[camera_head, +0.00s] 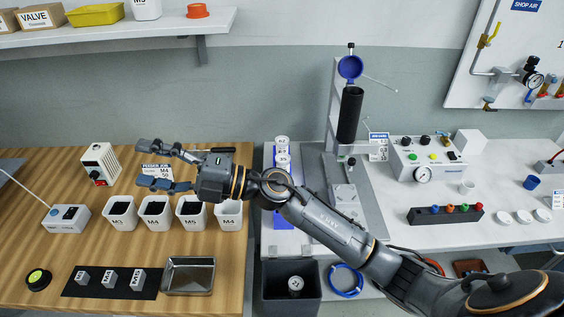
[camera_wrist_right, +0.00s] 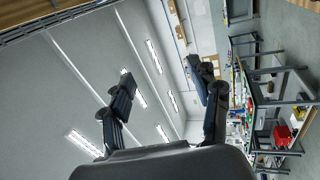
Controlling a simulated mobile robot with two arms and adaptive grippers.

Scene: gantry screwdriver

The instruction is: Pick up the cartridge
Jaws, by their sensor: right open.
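My right gripper (camera_head: 160,166) reaches in from the lower right and hangs over the wooden table, pointing left. Its fingers are spread and nothing is between them. In the right wrist view its two fingers (camera_wrist_right: 165,95) stand apart against the ceiling and wall. White round cartridge-like pieces (camera_head: 282,142) stand in a blue rack (camera_head: 283,243) right of the wooden table; my arm covers part of the rack. A similar white piece (camera_head: 296,284) lies in a dark bin (camera_head: 276,303). I cannot tell which is the cartridge. My left gripper is not in view.
White cups (camera_head: 120,211) of screws stand below my right gripper. Small labelled blocks (camera_head: 110,278) sit on a black mat beside a metal tray (camera_head: 189,275). A gantry with a black cylinder (camera_head: 349,115) rises behind my arm. A control box (camera_head: 425,157) stands right.

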